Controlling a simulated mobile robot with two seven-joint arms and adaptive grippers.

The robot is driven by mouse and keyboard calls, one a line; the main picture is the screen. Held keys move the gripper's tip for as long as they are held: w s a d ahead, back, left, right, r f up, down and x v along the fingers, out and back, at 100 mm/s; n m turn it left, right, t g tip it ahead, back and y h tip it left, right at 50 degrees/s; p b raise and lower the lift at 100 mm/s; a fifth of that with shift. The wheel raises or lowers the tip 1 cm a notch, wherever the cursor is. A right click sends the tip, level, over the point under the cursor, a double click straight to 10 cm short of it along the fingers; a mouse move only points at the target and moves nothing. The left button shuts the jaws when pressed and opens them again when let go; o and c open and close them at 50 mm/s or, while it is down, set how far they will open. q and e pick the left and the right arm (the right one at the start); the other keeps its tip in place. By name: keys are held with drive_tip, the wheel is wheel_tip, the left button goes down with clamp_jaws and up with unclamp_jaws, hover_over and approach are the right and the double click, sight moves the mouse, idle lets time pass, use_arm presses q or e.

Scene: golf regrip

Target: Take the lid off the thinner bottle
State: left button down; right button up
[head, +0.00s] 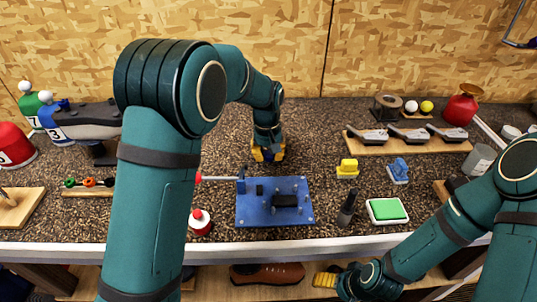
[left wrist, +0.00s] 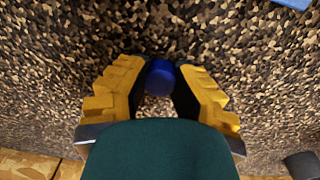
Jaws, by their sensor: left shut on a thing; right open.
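My left gripper (head: 267,153) is low over the back middle of the bench, behind the blue plate. In the left wrist view its yellow fingers are shut on a small blue round-topped piece (left wrist: 160,78), which looks like a lid. Whether a bottle is under it is hidden. My right gripper (head: 328,279) is open and empty, low in front of the bench edge.
A blue plate with a clamp (head: 275,218) lies mid-bench. Right of it are a dark upright tool (head: 347,207), a green pad in a white tray (head: 387,211), and yellow (head: 347,169) and blue (head: 398,171) pieces. A wooden rack of club heads (head: 405,140) stands behind.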

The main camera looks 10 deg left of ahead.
sight(267, 154)
use_arm(q)
drive_tip(key=c, duration=0.9)
unclamp_jaws()
drive_tip(key=shift+s+f, duration=0.2)
drive_tip(key=shift+f, duration=0.4)
drive_tip(key=shift+r, duration=0.45)
wheel_tip(267, 154, up, 13)
drive_tip(key=p, duration=0.3)
drive_tip(key=shift+w+a+f, duration=0.15)
